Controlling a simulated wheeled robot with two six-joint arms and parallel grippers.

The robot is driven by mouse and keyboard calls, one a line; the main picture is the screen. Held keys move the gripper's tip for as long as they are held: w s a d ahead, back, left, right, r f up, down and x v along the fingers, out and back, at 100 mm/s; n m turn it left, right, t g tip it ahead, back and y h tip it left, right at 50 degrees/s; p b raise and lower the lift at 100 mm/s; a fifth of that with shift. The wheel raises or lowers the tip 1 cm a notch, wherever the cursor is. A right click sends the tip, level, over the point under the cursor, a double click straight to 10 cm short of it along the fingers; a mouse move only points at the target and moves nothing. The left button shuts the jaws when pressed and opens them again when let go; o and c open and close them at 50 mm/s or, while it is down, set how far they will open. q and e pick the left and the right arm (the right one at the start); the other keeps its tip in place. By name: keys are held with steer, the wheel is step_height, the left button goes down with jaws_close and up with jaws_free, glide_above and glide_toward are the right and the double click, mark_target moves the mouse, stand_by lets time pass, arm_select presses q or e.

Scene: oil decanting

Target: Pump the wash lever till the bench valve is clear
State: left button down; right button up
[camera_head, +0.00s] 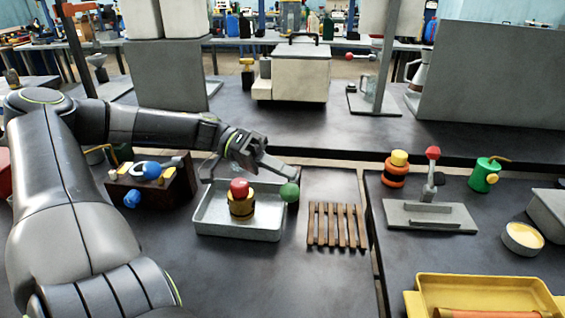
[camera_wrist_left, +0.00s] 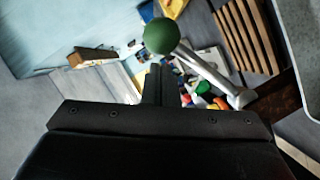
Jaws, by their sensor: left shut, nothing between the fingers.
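A grey lever arm with a green ball knob (camera_head: 289,192) slopes down over the right end of a pale metal tray (camera_head: 238,232). In the left wrist view, the green knob (camera_wrist_left: 160,37) stands just beyond my shut fingers. A brass-coloured body with a red ball top (camera_head: 240,202), which looks like the bench valve, stands in the tray. My left gripper (camera_head: 250,163) is above the back of the tray, empty, beside the lever arm. Whether it touches the lever I cannot tell. In the left wrist view its fingers (camera_wrist_left: 155,85) are together. My right gripper is out of view.
A slatted wooden rack (camera_head: 337,225) lies right of the tray. A brown box with blue knobs (camera_head: 150,185) stands to the left. Further right are a red-knobbed lever on a grey plate (camera_head: 430,215), a green can (camera_head: 484,176) and a yellow tray (camera_head: 480,283).

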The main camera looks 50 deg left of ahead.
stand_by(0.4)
arm_select(q)
step_height(320, 180, down, 5)
steer(key=s+d+m+t+y+p, duration=0.1)
steer(key=s+d+m+y+p, duration=0.1)
steer(key=m+p, duration=0.2)
steer(key=shift+s+f+m+t+y, duration=0.15)
steer(key=shift+s+m+t+y, duration=0.1)
steer(key=shift+m+t+y, duration=0.2)
stand_by(0.5)
stand_by(0.4)
steer(key=shift+p, duration=0.35)
